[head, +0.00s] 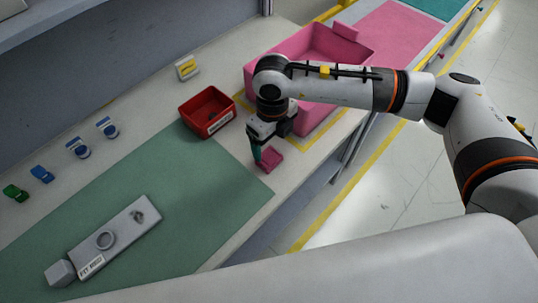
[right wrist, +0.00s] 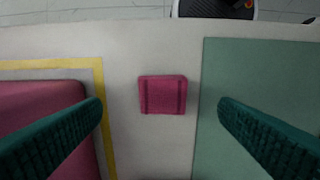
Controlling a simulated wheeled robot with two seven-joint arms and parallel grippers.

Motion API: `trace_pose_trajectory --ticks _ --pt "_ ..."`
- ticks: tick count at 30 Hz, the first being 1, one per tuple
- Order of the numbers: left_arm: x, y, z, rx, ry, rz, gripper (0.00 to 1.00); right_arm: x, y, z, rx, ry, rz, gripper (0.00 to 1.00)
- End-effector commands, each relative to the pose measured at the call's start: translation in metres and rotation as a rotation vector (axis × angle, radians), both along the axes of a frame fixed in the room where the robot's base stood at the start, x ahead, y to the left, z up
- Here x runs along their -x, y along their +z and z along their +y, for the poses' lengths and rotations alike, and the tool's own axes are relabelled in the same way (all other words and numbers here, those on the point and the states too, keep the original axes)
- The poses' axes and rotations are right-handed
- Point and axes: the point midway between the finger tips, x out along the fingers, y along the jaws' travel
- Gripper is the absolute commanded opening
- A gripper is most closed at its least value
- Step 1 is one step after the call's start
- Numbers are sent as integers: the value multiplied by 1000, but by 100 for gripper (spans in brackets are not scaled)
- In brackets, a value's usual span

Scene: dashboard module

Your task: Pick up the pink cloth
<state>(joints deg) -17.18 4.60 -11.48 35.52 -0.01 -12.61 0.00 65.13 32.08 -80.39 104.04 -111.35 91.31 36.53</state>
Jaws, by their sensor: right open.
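The pink cloth (head: 271,161) is a small folded square lying on the pale bench top, between the green mat and the pink bin. It also shows in the right wrist view (right wrist: 162,95), lying flat between my two teal fingers but not touched by them. My right gripper (head: 260,155) points down over the cloth in the head view and hides part of its surroundings. In the right wrist view my right gripper (right wrist: 160,117) is open and empty, with one finger on each side of the cloth. My left gripper is in neither view.
A pink bin (head: 335,45) stands on a yellow-outlined spot beside the cloth. A red bin (head: 207,111) is at the mat's far edge. A grey module (head: 118,237) lies on the green mat (head: 185,205). Several small clips line the back. The bench's front edge is near the cloth.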

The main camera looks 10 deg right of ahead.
Motion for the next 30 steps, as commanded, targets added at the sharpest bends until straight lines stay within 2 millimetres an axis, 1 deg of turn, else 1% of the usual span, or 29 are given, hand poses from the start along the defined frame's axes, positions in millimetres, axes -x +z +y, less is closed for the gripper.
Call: trace_pose_trajectory --ticks 1,3,7,10,14,15,18,21,26,27,29,30 --pt "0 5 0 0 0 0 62 1 -6 0 1 0 3 84" --pt "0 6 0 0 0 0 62 0 -14 1 -1 0 2 84" --pt "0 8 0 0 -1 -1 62 0 -23 1 -3 2 2 84" --pt "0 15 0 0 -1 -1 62 -1 -31 3 -1 1 3 84" --pt "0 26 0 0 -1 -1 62 -4 -51 7 -1 2 4 84" --pt "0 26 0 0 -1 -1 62 -4 -58 6 -1 1 3 84" --pt "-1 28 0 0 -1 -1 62 -4 -69 6 -3 0 3 84" --pt "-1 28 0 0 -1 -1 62 -4 -74 6 -3 1 1 84" --pt "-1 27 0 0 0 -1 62 -4 -74 7 -3 2 1 84" --pt "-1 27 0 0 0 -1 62 -4 -74 6 -3 2 1 82" --pt "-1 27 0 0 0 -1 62 -4 -74 6 -3 2 1 72" --pt "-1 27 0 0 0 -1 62 -4 -74 6 -3 2 1 66"
